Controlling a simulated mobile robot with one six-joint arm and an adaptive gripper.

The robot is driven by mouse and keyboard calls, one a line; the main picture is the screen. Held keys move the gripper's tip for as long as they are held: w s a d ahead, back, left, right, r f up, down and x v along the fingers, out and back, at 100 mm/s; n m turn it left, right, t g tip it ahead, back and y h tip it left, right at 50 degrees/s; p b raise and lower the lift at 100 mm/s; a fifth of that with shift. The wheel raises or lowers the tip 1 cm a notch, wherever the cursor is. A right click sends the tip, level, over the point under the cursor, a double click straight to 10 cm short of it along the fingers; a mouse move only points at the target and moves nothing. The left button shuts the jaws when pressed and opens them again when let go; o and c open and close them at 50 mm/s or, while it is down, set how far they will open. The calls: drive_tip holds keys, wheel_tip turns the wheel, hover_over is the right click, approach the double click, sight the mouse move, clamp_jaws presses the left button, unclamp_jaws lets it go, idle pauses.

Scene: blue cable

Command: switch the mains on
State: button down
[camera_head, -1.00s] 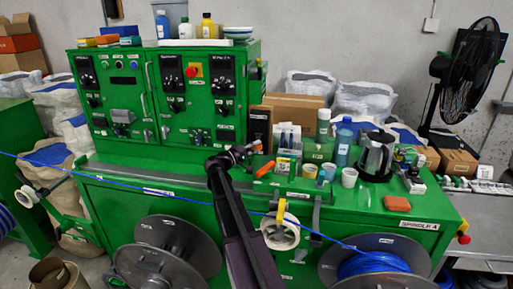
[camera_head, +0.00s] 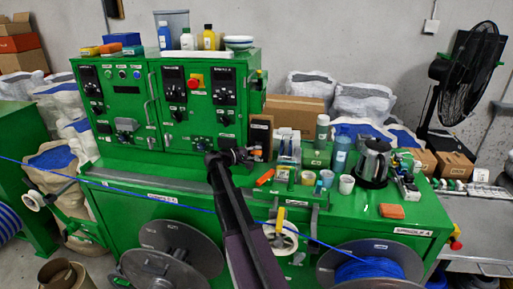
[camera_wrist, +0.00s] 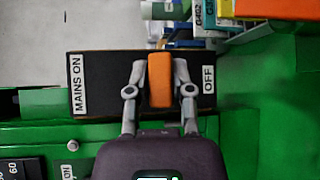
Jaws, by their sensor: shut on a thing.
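The mains switch is a dark box (camera_head: 261,130) at the right end of the green cabinet in the head view. In the wrist view the box (camera_wrist: 105,70) fills the middle, with a "MAINS ON" label (camera_wrist: 77,84) at its left end and an "OFF" label (camera_wrist: 208,80) at its right end. An orange switch handle (camera_wrist: 159,78) stands near the box's middle, a little closer to "OFF". My gripper (camera_wrist: 159,72) is shut on the handle, one finger on each side. In the head view my gripper (camera_head: 250,155) is at the box's lower part and partly hides it.
In the wrist view other items (camera_wrist: 210,15) lie close to the box's "OFF" end.

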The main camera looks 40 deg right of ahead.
sight(257, 144)
wheel_tip(257, 144, up, 3)
drive_tip(key=n+y+p, duration=0.2)
drive_tip(key=y+p, duration=0.1)
drive_tip(key=p, duration=0.3)
drive_tip(key=shift+f+g, duration=0.1)
drive_tip(key=shift+g, duration=0.3)
drive_tip(key=p, duration=0.1)
drive_tip(key=n+y+p, duration=0.1)
drive_tip(key=p, duration=0.1)
drive_tip(key=shift+w+d+r+g+y, duration=0.2)
drive_tip(key=shift+r+g+y, duration=0.1)
drive_tip(key=shift+r+g, duration=0.1)
drive_tip(key=shift+n+y+p, duration=0.3)
drive_tip(key=shift+n+p, duration=0.1)
drive_tip(key=shift+p, duration=0.05)
drive_tip(key=shift+s, duration=0.1)
drive_tip(key=c, duration=0.5)
unclamp_jaws()
drive_tip(key=shift+d, duration=0.1)
drive_tip(key=shift+c, duration=0.2)
drive_tip(key=shift+f+b, duration=0.25)
drive_tip(key=shift+b, duration=0.15)
